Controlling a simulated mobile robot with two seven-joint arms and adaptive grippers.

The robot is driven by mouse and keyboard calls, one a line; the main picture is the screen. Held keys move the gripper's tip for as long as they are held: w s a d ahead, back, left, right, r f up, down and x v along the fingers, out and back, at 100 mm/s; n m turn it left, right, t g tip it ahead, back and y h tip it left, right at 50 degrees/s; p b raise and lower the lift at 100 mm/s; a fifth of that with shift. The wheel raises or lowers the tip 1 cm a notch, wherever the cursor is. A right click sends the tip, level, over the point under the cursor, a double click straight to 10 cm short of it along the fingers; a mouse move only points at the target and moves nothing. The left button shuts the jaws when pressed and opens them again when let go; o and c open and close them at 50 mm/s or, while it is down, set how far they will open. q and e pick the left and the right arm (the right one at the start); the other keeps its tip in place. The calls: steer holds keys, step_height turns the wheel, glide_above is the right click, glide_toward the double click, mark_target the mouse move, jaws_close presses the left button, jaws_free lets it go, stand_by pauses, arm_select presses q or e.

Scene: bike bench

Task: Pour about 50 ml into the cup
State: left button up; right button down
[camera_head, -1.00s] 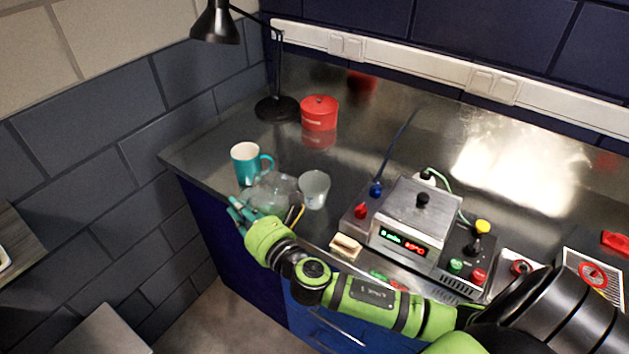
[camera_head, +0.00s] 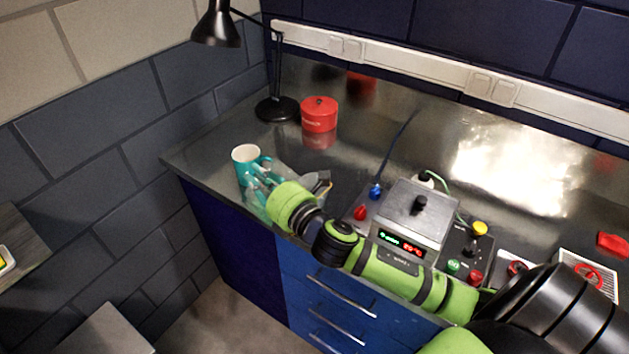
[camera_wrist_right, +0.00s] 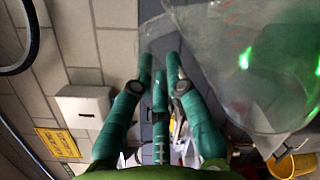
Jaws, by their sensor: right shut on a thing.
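A teal mug with a white inside (camera_head: 244,154) stands near the bench's left end. In the right wrist view the vessel (camera_wrist_right: 245,60) fills the upper right, close to the fingers (camera_wrist_right: 160,65). Its contents cannot be made out. My left gripper is out of view.
A red lidded pot (camera_head: 319,114) and a black lamp (camera_head: 276,108) stand behind. A metal device with a lit display (camera_head: 412,215) stands to the right, with red and blue knobs beside it. The bench's front edge runs under my right arm. The bench between pot and mug is clear.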

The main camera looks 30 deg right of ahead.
mark_target(275, 162)
steer(key=shift+d+r+m, duration=0.25)
steer(key=shift+r+m, duration=0.05)
steer(key=shift+r, duration=0.1)
steer(key=shift+w+d+r+m+p, duration=0.1)
steer(key=shift+d+r+m+p, duration=0.2)
steer(key=shift+d+r+m, duration=0.15)
steer(key=shift+w+d+r+m+p, duration=0.1)
steer(key=shift+d+r+m+p, duration=0.2)
steer(key=shift+d+r+m, duration=0.4)
steer(key=shift+w+d+r+m, duration=0.15)
steer(key=shift+d+m, duration=0.2)
steer(key=shift+d, duration=0.3)
steer(key=shift+d+r+m+p, duration=0.2)
steer(key=shift+d+m+p, duration=0.05)
steer(key=shift+d, duration=0.3)
steer(key=shift+d+r+m+p, duration=0.15)
steer(key=shift+d+m+p, duration=0.1)
steer(key=shift+d, duration=0.25)
stand_by(1.1)
